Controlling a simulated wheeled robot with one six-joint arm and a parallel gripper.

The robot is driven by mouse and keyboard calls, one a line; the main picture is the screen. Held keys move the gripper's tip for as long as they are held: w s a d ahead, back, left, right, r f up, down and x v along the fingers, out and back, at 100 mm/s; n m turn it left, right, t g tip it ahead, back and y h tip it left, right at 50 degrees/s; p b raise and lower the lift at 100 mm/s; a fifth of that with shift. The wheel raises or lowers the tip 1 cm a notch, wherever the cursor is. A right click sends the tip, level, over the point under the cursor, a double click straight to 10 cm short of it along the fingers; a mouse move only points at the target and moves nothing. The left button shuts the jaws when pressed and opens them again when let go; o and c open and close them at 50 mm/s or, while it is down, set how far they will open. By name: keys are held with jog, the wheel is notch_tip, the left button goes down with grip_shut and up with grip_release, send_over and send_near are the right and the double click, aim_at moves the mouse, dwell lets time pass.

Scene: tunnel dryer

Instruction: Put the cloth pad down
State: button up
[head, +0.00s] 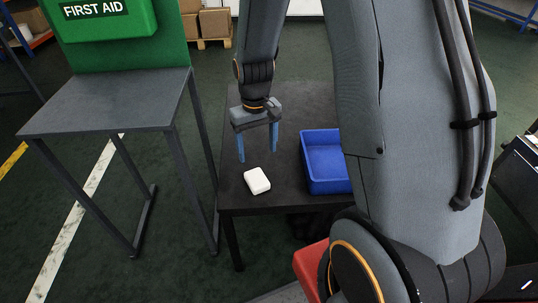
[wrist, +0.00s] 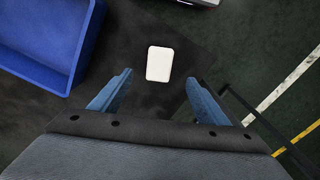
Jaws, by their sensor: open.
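The white cloth pad (head: 257,181) lies flat on the dark table (head: 284,201), near its front left edge. It also shows in the wrist view (wrist: 159,64), beyond the fingertips and roughly centred between them. My gripper (head: 257,154) is above the table with its two blue fingers pointing down. The fingers are spread wide and nothing is between them. In the wrist view my gripper (wrist: 158,82) is apart from the pad, which touches neither finger.
A blue bin (head: 325,187) stands on the table to the right of the pad. A grey side table (head: 105,101) with a green first aid box (head: 103,20) is at the left. Something red (head: 311,270) is below the table front. Bare tabletop surrounds the pad.

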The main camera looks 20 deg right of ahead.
jog(key=s+r+m, duration=0.1)
jog(key=s+r, duration=0.9)
jog(key=s, duration=0.5)
jog(key=shift+s+d+r, duration=0.35)
jog(key=shift+d+r, duration=0.05)
jog(key=shift+o, duration=0.9)
jog(key=shift+a+r+p, duration=0.35)
jog(key=shift+a+p, duration=0.15)
jog(key=shift+p, duration=0.05)
jog(key=o, duration=0.3)
jog(key=shift+a, duration=0.1)
jog(key=shift+o, duration=0.6)
jog(key=w+f+n, duration=0.6)
jog(key=w+n, duration=0.3)
jog(key=shift+w+f+p, duration=0.35)
jog(key=shift+w+f, duration=0.05)
jog(key=n, duration=1)
send_over(257, 178)
notch_tip(257, 178, down, 11)
jog(key=shift+w+r+p, duration=0.1)
jog(key=shift+p, duration=0.25)
jog(key=shift+w+f, duration=0.1)
jog(key=shift+f, duration=0.55)
jog(key=shift+f+p, duration=0.65)
jog(key=shift+f, duration=2.8)
